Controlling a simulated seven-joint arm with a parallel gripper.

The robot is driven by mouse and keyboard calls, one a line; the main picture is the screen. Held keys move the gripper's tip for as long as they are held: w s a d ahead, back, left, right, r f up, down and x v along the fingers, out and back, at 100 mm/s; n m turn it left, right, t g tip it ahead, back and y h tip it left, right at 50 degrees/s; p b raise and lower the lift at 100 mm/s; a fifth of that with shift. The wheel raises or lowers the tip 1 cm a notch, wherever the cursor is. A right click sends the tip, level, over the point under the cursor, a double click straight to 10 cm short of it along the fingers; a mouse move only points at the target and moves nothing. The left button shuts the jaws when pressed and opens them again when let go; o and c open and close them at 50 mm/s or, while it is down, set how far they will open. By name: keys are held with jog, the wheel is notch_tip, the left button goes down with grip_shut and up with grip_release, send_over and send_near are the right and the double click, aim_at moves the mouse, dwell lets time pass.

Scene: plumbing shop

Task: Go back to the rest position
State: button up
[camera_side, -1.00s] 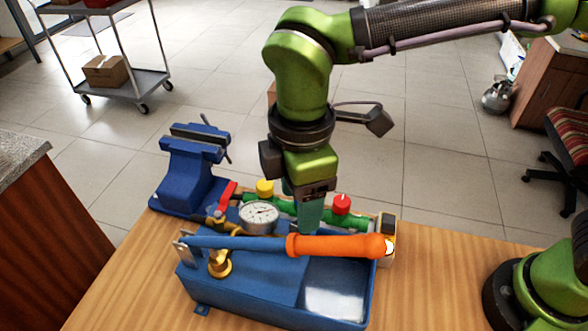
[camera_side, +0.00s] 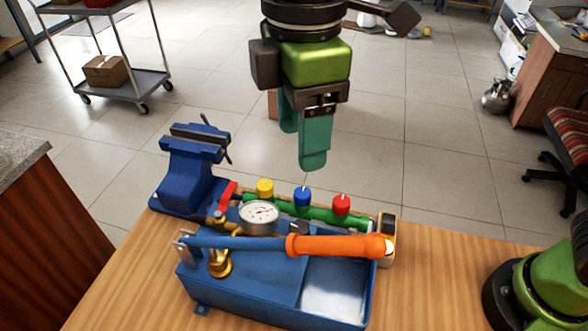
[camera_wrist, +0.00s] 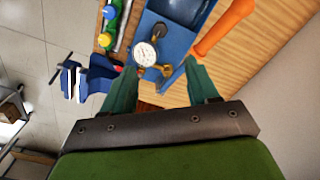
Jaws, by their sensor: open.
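My gripper (camera_side: 308,145) has teal fingers and hangs in the air above the back of the workbench, higher than the pump and the valves. Its fingers (camera_wrist: 160,88) are spread apart with nothing between them in the wrist view. Below it in the side view, the green manifold (camera_side: 322,213) carries a yellow knob (camera_side: 265,188), a blue knob (camera_side: 302,196) and a red knob (camera_side: 342,204). The gripper is clear of all of them.
A blue test pump (camera_side: 250,283) with an orange-handled lever (camera_side: 335,246) and a gauge (camera_side: 258,217) stands on the wooden bench (camera_side: 440,285). A blue vise (camera_side: 192,165) is at the left. A tape measure (camera_side: 387,235) sits at the pump's right.

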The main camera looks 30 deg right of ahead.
jog(key=s+d+f+m+t, duration=0.1)
jog(key=d+f+m+t, duration=0.1)
jog(key=d+m, duration=0.4)
jog(key=s+d+f+m+t+y, duration=0.1)
jog(key=d+f+m+t, duration=0.1)
jog(key=d+m, duration=0.5)
jog(key=s+d+f+m+t+y, duration=0.1)
jog(key=d+m, duration=0.6)
jog(key=d, duration=0.9)
notch_tip(320, 180, down, 2)
jog(key=shift+s+f+t, duration=0.1)
jog(key=shift+s+t, duration=0.45)
jog(key=shift+t, duration=0.55)
jog(key=shift+c, duration=0.3)
